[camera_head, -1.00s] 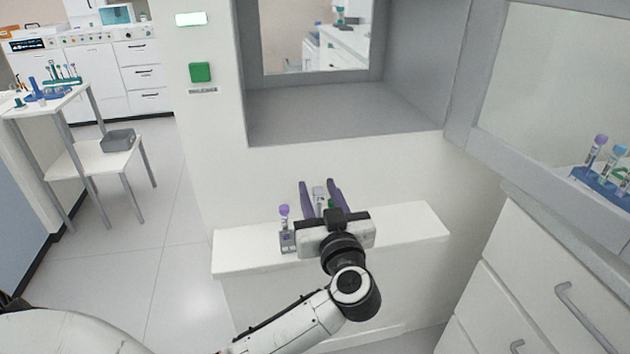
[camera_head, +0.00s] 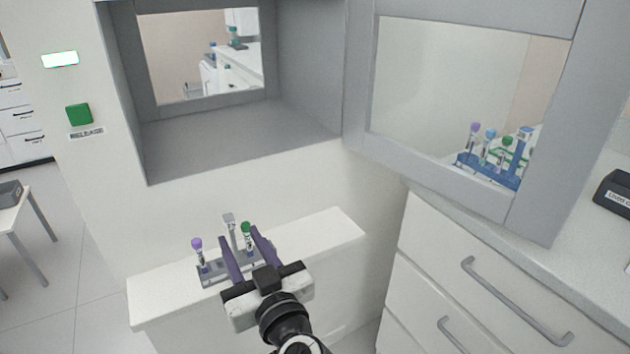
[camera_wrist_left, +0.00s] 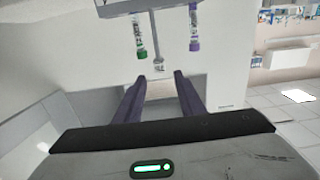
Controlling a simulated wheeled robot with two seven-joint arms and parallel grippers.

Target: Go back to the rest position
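My left gripper (camera_head: 244,240) is over the white ledge, its two purple fingers spread and apparently empty. In the left wrist view its fingertips (camera_wrist_left: 160,76) stand apart with nothing between them. A grey rack (camera_head: 210,279) stands on the ledge close by. It holds a purple-capped tube (camera_head: 197,245), a green-capped tube (camera_head: 246,235) and a grey upright piece (camera_head: 229,222) between them. In the wrist view the green-capped tube (camera_wrist_left: 140,40) and purple-capped tube (camera_wrist_left: 195,30) are beyond the fingertips. My right gripper is not in view.
The white ledge (camera_head: 335,228) lies below a grey wall hatch (camera_head: 215,140). A grey-framed glass panel (camera_head: 360,90) is at the right. Beside it, a counter with drawers (camera_head: 480,270) limits room. A blue tube rack (camera_head: 495,172) shows through the glass.

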